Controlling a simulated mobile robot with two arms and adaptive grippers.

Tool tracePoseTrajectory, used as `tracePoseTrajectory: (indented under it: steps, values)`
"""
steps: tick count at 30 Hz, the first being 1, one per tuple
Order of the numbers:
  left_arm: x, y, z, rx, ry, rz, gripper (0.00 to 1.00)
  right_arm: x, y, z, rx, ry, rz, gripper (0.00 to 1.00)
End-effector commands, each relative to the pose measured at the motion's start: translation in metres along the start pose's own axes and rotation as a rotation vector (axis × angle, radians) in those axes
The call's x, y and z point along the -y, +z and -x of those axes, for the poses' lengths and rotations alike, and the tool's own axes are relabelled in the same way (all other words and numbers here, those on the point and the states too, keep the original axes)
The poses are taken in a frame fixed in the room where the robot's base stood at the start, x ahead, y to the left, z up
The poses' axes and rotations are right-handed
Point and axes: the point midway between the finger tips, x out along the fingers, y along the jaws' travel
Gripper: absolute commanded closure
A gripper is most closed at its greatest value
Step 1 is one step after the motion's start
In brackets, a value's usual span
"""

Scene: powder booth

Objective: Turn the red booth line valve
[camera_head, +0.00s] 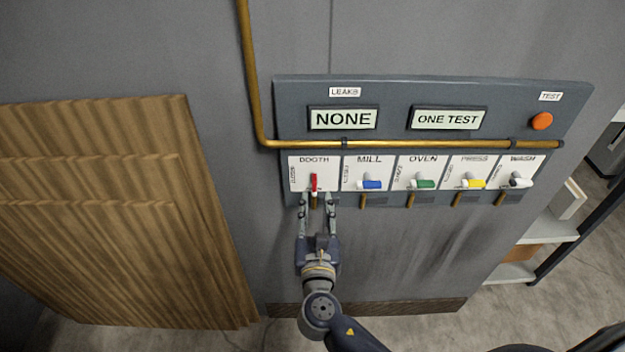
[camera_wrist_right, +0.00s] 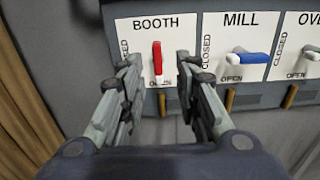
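The red booth valve handle (camera_head: 314,183) is on the white BOOTH plate at the left end of the panel's valve row. In the right wrist view the red handle (camera_wrist_right: 157,62) stands upright, its lower end by the partly hidden OPEN label; CLOSED is printed at the plate's left. My right gripper (camera_head: 318,198) is open just below and in front of the handle, one finger to each side. In the right wrist view its fingertips (camera_wrist_right: 157,66) show a clear gap around the handle, and I see no contact. My left gripper is not in view.
The panel (camera_head: 440,90) also has blue (camera_head: 372,184), green (camera_head: 426,184), yellow (camera_head: 472,183) and white (camera_head: 519,182) handles to the right, lying sideways. Displays read NONE (camera_head: 343,118) and ONE TEST (camera_head: 447,119). An orange button (camera_head: 542,121) is at upper right. A brass pipe (camera_head: 252,80) runs above the valves.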

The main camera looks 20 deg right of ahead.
Motion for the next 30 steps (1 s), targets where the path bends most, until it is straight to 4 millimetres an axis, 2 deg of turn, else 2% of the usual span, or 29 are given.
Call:
tracePoseTrajectory:
  steps: [4,9,12,24,26,28,30]
  values:
    - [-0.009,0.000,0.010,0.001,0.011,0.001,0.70,0.000,0.003,-0.032,0.002,0.000,0.001,0.70]
    - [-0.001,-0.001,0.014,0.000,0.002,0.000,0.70,0.000,0.001,-0.059,-0.001,0.001,-0.001,0.70]
    - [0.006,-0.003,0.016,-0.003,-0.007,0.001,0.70,0.000,0.001,-0.069,-0.001,0.000,-0.002,0.70]
    - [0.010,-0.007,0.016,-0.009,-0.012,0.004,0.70,-0.001,-0.001,-0.076,-0.002,0.001,-0.003,0.70]
    - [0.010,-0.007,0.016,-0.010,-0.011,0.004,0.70,-0.001,-0.001,-0.076,-0.002,0.001,-0.003,0.81]
    - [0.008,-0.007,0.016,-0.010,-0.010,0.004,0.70,-0.001,-0.001,-0.076,-0.002,0.001,-0.003,0.97]
    - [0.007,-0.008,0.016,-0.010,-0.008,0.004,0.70,-0.001,-0.001,-0.076,-0.002,0.001,-0.003,1.00]
